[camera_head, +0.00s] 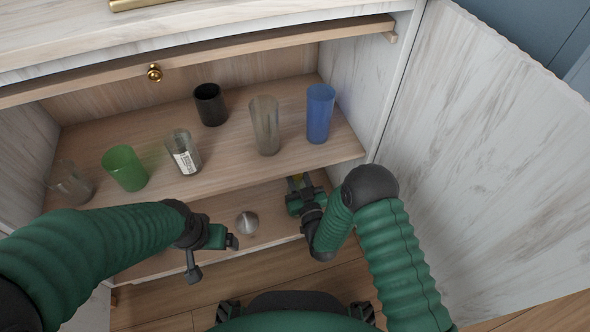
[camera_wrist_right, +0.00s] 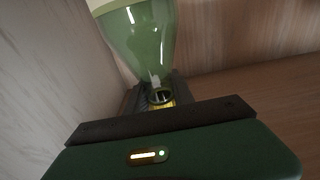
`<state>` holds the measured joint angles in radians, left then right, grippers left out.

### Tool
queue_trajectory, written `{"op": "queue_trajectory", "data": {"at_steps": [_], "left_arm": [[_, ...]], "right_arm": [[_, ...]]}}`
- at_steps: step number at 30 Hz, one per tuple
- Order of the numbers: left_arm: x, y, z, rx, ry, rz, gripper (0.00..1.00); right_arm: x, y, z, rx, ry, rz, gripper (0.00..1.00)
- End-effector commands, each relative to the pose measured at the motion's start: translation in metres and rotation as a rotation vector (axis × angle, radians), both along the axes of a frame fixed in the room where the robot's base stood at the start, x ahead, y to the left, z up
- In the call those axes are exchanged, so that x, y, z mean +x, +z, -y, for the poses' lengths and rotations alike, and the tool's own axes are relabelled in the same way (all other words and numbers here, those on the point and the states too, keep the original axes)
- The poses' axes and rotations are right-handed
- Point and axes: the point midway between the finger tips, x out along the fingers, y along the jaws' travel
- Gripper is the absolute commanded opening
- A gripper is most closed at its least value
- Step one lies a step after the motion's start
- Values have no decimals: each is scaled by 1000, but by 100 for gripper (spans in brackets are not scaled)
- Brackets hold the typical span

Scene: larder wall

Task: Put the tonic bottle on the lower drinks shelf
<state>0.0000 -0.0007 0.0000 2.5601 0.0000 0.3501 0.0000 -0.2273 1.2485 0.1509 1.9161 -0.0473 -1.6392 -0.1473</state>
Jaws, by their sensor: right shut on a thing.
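The green see-through bottle (camera_wrist_right: 148,40), which I take for the tonic bottle, fills the top of the right wrist view. Its narrow end, with a yellow part (camera_wrist_right: 161,104), is between the jaws of my right gripper (camera_wrist_right: 158,98), which is shut on it. In the head view my right gripper (camera_head: 298,184) reaches in over the right end of the lower shelf (camera_head: 275,215), under the upper shelf edge. Most of the bottle is hidden there; whether its base touches the shelf I cannot tell. My left gripper (camera_head: 213,260) is open and empty in front of the lower shelf.
The upper shelf (camera_head: 230,170) holds several glasses and cups, including a green one (camera_head: 124,168) and a blue one (camera_head: 320,113). A silver round thing (camera_head: 247,223) stands on the lower shelf. The cabinet door (camera_head: 490,150) stands at the right.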

Motion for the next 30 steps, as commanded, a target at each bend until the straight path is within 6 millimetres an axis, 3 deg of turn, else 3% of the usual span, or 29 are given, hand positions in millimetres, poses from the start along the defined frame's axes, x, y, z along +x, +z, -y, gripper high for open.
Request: {"op": "queue_trajectory", "data": {"at_steps": [1,5,16,20,28,30], "left_arm": [[0,-1,0,0,0,-1,88],[0,0,0,0,0,0,88],[0,3,0,0,0,-1,88],[0,13,0,0,0,-1,88],[0,31,0,0,0,0,88],[0,-2,0,0,0,1,88]], "right_arm": [[0,-1,0,0,0,-1,33],[0,0,0,0,0,0,50],[-3,1,1,0,0,-1,51],[-24,2,8,-2,1,-5,51],[-90,-3,30,-2,0,-6,51],[-90,-17,32,3,-8,-1,51]]}}
